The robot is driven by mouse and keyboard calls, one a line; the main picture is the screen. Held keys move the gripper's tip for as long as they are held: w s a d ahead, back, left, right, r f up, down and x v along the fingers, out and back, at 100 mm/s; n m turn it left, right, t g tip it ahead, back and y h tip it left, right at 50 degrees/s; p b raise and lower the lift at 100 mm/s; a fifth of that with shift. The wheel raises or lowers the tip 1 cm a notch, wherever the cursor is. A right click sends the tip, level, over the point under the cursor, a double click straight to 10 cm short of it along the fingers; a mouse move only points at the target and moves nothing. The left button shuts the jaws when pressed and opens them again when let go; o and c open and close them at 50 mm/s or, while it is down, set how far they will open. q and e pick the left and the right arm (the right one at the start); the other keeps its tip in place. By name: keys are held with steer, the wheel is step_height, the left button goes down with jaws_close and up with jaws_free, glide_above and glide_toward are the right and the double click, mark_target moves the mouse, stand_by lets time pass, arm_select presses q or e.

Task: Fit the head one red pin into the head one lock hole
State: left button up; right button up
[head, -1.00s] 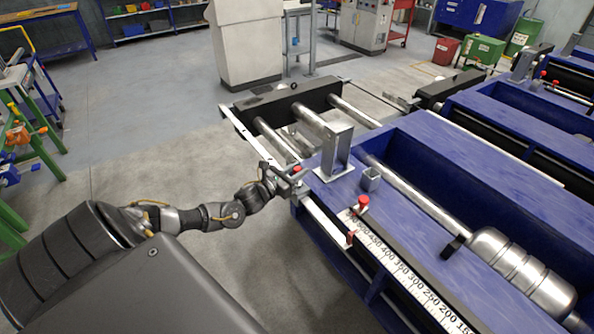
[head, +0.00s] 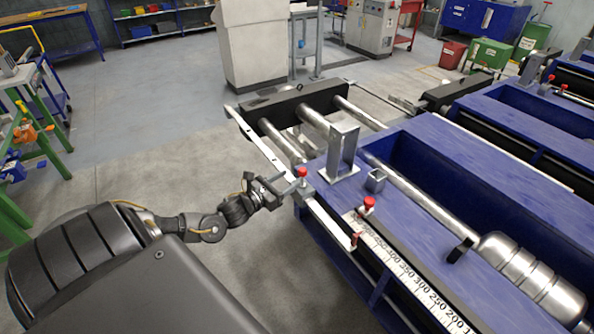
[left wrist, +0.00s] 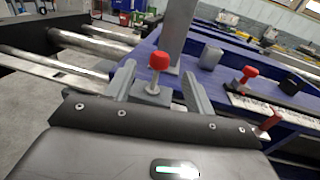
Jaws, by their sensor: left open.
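A red-topped pin (head: 302,173) stands upright on a small grey block at the near left corner of the blue table (head: 420,165). In the left wrist view the same red knob (left wrist: 159,62) shows above a thin metal stem, and the block is below it. My left gripper (head: 284,184) is open and empty, just left of this pin. In the wrist view its fingers (left wrist: 158,92) lie to either side of the pin in the picture, apart from it. The stem's lower end and any hole under it cannot be made out. My right gripper is out of view.
A second red-topped pin (head: 368,204) stands by the ruler scale (head: 405,270), with a red pointer (head: 355,240) at the rail. An upright metal post (head: 342,150) and a small square tube (head: 375,180) stand close behind. Open floor lies left of the table.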

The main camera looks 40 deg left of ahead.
arm_select(q)
steer(key=shift+s+a, duration=0.15)
steer(key=shift+s, duration=0.85)
steer(key=shift+s+a, duration=0.1)
steer(key=shift+s, duration=0.85)
